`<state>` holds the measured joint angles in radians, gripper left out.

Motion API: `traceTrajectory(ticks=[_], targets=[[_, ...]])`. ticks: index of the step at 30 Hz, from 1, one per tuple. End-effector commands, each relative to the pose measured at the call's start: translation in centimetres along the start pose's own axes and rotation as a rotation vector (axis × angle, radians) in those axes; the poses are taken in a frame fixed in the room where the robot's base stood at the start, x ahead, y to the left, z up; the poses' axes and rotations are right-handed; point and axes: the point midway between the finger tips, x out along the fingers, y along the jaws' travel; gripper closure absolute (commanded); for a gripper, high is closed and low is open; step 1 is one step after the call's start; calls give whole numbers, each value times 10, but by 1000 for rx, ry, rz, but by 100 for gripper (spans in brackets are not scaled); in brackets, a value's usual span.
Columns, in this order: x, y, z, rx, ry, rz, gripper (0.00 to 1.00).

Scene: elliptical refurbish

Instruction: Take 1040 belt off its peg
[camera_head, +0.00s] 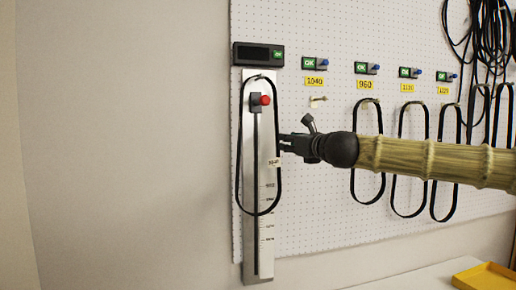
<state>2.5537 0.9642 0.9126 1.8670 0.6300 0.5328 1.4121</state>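A black belt loop (238,165) hangs around the metal measuring gauge (265,235), over a pin at its top. A small pale tag (273,162), apparently reading 1040, sits on its right strand. The peg (318,101) under the yellow 1040 label (314,82) has no belt on it. My gripper (283,142) comes in from the right, its fingertips at or very near the belt's right strand. The fingers are small and dark, so I cannot tell whether they are open, shut or touching the belt.
The gauge has a red knob (265,99) and a dark display box (258,55) above it. More belts (366,104) hang on pegs to the right, partly behind my arm. A yellow tray (485,278) lies at bottom right. The wall left of the gauge is bare.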

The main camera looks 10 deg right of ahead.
Motion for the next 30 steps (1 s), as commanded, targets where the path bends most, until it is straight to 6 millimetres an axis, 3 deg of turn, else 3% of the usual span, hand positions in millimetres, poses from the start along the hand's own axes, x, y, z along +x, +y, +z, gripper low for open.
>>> traceTrajectory(ticks=[4, 14, 24, 30], targets=[[18, 0, 0, -1, 2, -1, 71], [34, 0, 0, -2, 2, 0, 71], [70, -2, -4, -3, 3, 0, 71], [79, -3, -5, -2, 1, -1, 71]])
